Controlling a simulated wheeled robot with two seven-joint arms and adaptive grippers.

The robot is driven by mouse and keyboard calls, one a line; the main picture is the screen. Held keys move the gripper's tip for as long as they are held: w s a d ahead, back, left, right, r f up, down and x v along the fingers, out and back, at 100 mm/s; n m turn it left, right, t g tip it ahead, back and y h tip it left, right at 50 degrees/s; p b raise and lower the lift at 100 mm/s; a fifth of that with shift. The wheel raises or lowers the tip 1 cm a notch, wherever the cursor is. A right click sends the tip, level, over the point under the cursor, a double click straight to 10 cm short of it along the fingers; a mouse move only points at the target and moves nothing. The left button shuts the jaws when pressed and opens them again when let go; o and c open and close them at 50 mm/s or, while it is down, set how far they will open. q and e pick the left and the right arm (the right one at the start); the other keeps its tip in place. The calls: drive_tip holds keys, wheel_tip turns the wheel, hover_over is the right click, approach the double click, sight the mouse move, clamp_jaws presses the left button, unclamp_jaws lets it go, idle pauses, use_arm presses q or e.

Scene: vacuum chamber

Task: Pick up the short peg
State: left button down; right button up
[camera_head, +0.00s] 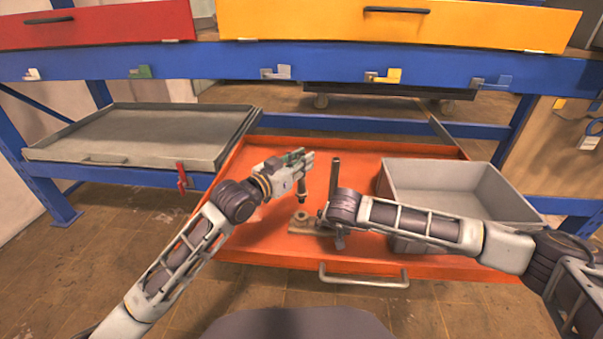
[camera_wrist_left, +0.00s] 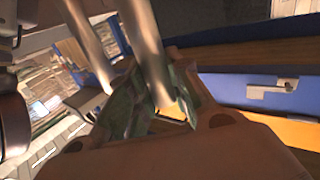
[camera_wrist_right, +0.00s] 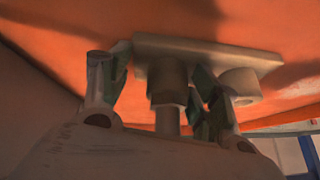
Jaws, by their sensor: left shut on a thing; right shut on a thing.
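My left gripper (camera_head: 300,165) is shut on the short peg (camera_head: 302,190), which hangs below the fingers above the orange drawer. The left wrist view shows this metal peg (camera_wrist_left: 150,50) between the green-padded fingers. A taller dark peg (camera_head: 334,172) stands upright just to the right. My right gripper (camera_head: 332,222) is low by the base plate (camera_head: 300,230), its fingertips partly hidden by its arm. In the right wrist view it is closed around a rod (camera_wrist_right: 167,122) at one socket (camera_wrist_right: 167,82) of the plate. The other socket (camera_wrist_right: 240,84) looks empty.
A grey bin (camera_head: 420,175) stands in the orange drawer (camera_head: 270,245) at the right, behind my right arm. A grey tray (camera_head: 140,135) is at the left. Red and yellow drawers (camera_head: 400,25) hang above on the blue rack. The drawer's handle (camera_head: 363,280) juts out in front.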

drive_tip(key=shift+s+f, duration=0.1)
drive_tip(key=shift+f, duration=0.05)
idle(0.4)
drive_tip(key=o, duration=1.3)
drive_tip(key=shift+c, duration=0.2)
drive_tip(key=shift+r, duration=0.25)
drive_tip(key=shift+v, duration=0.95)
drive_tip(key=v, duration=0.9)
drive_tip(key=shift+s+r, duration=0.2)
drive_tip(key=shift+r, duration=0.1)
drive_tip(key=shift+s, duration=0.15)
